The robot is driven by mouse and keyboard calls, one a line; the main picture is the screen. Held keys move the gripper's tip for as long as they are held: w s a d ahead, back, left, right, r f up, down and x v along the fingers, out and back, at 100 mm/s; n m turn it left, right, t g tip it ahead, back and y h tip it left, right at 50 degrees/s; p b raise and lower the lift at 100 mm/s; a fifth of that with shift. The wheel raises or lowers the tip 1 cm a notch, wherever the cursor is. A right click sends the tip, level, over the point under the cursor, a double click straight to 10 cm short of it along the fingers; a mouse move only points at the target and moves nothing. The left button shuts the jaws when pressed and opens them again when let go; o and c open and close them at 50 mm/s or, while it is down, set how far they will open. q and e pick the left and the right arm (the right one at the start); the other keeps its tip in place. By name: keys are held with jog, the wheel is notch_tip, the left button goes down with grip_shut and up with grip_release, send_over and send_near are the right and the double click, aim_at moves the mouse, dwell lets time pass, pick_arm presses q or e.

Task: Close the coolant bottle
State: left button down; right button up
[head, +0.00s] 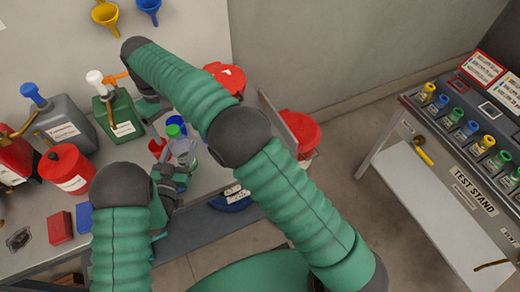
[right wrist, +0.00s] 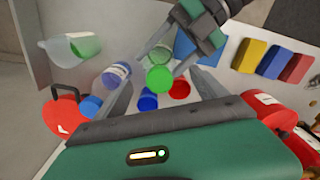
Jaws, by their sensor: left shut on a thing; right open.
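My left gripper (head: 175,168) is shut on a pale bottle (head: 183,148), above the left workbench. A green cap (head: 173,131) shows at the top of this bottle; I cannot tell whether it is fully seated. The green cap (right wrist: 159,79) is also in the right wrist view, at the tips of my left gripper (right wrist: 168,58). My right gripper (right wrist: 163,90) is open, its fingers on either side of the green cap without visible contact. In the head view my right arm hides part of the area.
A blue cap (right wrist: 148,103) and a red cap (right wrist: 180,89) lie close by. A green pump canister (head: 122,118) and red canister (head: 67,168) crowd the bench (head: 120,225). The test stand (head: 440,190) is right.

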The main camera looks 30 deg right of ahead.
aim_at(171, 136)
notch_tip(171, 136, up, 6)
jog(key=shift+f, duration=0.1)
jog(key=shift+a+r, duration=0.1)
jog(key=shift+r, duration=0.85)
pick_arm(q)
notch_tip(171, 136, up, 2)
jog(key=shift+r+p, duration=0.25)
jog(key=shift+p, duration=0.95)
notch_tip(171, 136, up, 3)
jog(key=shift+f+p, duration=0.2)
jog(key=shift+p, duration=1.05)
pick_arm(e)
jog(key=s+d+f+m, duration=0.25)
jog(key=d+f, duration=0.25)
jog(key=d, duration=0.7)
pick_arm(q)
notch_tip(171, 136, up, 2)
jog(key=shift+r+p, duration=0.1)
jog(key=shift+p, duration=1)
jog(key=shift+r+p, duration=0.85)
pick_arm(e)
jog(key=s+d+f+m, duration=0.1)
jog(key=s+d+f, duration=0.1)
jog(key=s+d, duration=0.2)
jog(key=s+d+f+m, duration=0.1)
jog(key=s+d+f, duration=0.2)
jog(key=s, duration=0.7)
jog(key=shift+s+d+f, duration=0.25)
jog(key=shift+d+f, duration=0.05)
jog(key=shift+d, duration=0.15)
